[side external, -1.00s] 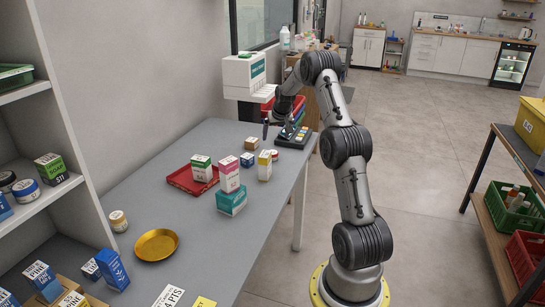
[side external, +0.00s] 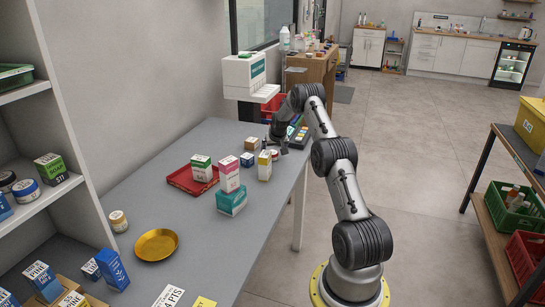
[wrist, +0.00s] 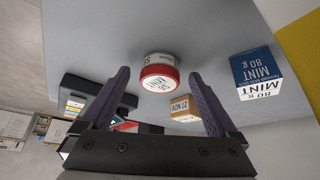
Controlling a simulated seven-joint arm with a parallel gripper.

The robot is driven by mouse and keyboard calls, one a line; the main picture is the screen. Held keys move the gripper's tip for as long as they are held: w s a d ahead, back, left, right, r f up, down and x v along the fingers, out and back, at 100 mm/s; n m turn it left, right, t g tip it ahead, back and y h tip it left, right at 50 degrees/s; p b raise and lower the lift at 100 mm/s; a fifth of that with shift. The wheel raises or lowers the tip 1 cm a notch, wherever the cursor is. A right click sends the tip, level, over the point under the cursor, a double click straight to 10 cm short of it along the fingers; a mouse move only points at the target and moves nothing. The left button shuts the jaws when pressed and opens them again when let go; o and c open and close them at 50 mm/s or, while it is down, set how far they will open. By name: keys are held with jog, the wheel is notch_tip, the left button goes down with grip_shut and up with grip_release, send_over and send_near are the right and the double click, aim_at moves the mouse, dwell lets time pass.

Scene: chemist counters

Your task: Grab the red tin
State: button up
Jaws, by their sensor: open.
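The red tin (wrist: 158,76) is a small round tin with a red lid and a white label, upright on the grey counter in the wrist view. It shows ahead of my gripper (wrist: 159,92), in the gap between the two dark fingers. The fingers are apart and nothing is held. In the side view the red tin (side external: 274,154) is small and partly hidden near my gripper (side external: 278,148), which is low over the counter's far right part. The exact distance from fingertips to tin cannot be told.
A blue and white mint box (wrist: 266,76) and a small orange-brown box (wrist: 183,108) stand near the tin. A dark keypad device (side external: 298,134) lies behind the gripper. A yellow-topped box (side external: 265,166), other cartons and a red tray (side external: 181,182) are nearer on the counter (side external: 185,260).

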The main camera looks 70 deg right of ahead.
jog(key=shift+w+d+f, duration=0.1)
jog(key=shift+d+f, duration=0.05)
jog(key=shift+f, duration=0.2)
jog(key=c, duration=1.4)
jog(key=shift+r, duration=0.1)
jog(key=shift+c, duration=0.2)
